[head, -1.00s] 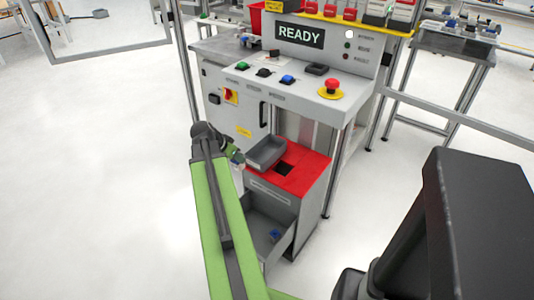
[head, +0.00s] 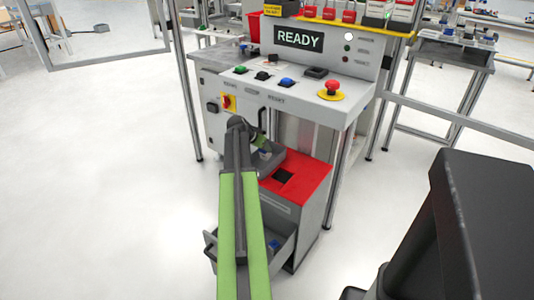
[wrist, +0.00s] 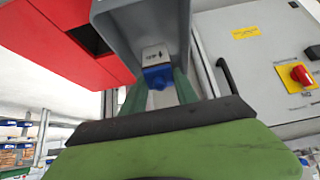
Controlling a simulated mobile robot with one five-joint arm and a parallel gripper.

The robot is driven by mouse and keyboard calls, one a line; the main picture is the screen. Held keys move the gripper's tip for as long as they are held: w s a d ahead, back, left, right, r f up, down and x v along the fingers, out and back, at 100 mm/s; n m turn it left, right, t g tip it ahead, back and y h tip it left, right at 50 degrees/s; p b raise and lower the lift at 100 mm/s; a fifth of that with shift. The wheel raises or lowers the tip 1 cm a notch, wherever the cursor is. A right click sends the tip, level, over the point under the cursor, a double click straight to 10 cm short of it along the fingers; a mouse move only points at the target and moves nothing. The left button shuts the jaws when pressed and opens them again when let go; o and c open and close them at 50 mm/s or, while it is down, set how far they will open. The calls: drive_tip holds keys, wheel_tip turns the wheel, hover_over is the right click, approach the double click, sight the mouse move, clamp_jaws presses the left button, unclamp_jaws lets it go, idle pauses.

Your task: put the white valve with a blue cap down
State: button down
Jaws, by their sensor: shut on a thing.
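My gripper (wrist: 160,88) is shut on the white valve with a blue cap (wrist: 156,58). In the wrist view its green fingers stand either side of the blue cap, and the white body points away from me. A grey tray (wrist: 111,22) surrounds the far end of the valve in that view. In the head view the small grey tray (head: 271,172) sits on the red cabinet top, and my gripper (head: 262,143) is at it, partly hidden by my arm. I cannot tell whether the valve touches the tray floor.
The red cabinet top (head: 309,173) has a dark square opening (head: 284,177) right of the tray. Below, an open grey drawer (head: 287,250) holds a blue item (head: 274,244). The control panel with a red button (head: 332,88) stands behind, above the cabinet.

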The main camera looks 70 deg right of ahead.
sight(264, 152)
drive_tip(key=f+b, duration=0.1)
drive_tip(key=b, duration=0.1)
drive_tip(key=d+f+b, duration=0.1)
drive_tip(key=f, duration=0.1)
drive_tip(key=shift+s+f+b, duration=0.15)
drive_tip(key=shift+f+b, duration=0.15)
drive_tip(key=shift+b, duration=0.05)
drive_tip(key=r+p, duration=0.1)
drive_tip(key=p, duration=0.1)
drive_tip(key=shift+d+r+y+p, duration=0.4)
drive_tip(key=shift+s+d+t+y+p, duration=0.25)
drive_tip(key=shift+d+t+y+p, duration=0.15)
drive_tip(key=shift+d+y+p, duration=0.6)
drive_tip(key=shift+a+f+y, duration=0.35)
drive_tip(key=shift+f+y, duration=0.05)
drive_tip(key=shift+f, duration=0.2)
drive_tip(key=shift+f+b, duration=0.2)
drive_tip(key=shift+b, duration=0.25)
drive_tip(key=c, duration=0.9)
unclamp_jaws()
drive_tip(key=shift+r, duration=0.1)
